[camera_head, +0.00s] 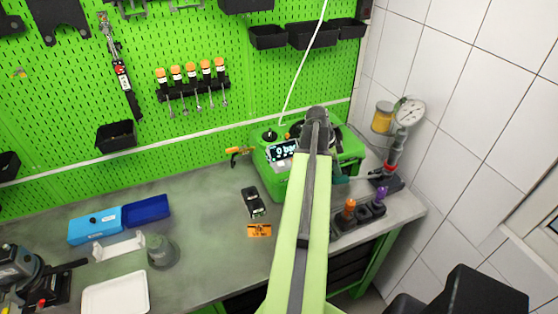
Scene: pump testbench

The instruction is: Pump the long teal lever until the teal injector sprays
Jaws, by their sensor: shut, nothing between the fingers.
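My light-green arm (297,230) reaches up from the bottom of the view to a dark joint in front of the green test unit. My gripper is not visible; I cannot tell where its fingers are. A small teal part (342,174) shows just right of my arm, low at the unit's front; I cannot tell whether it belongs to the lever or the injector. No long teal lever can be made out in full, and no spray is visible. The unit's display (281,152) shows a number with "bar"; the digit looks like 9 or 0.
A pump with a round gauge (409,112) and yellow reservoir (382,117) stands right of the green unit (349,147). A black holder (372,211) carries orange and purple-topped pieces. A black device (253,202) and orange card (259,230) lie left of my arm.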

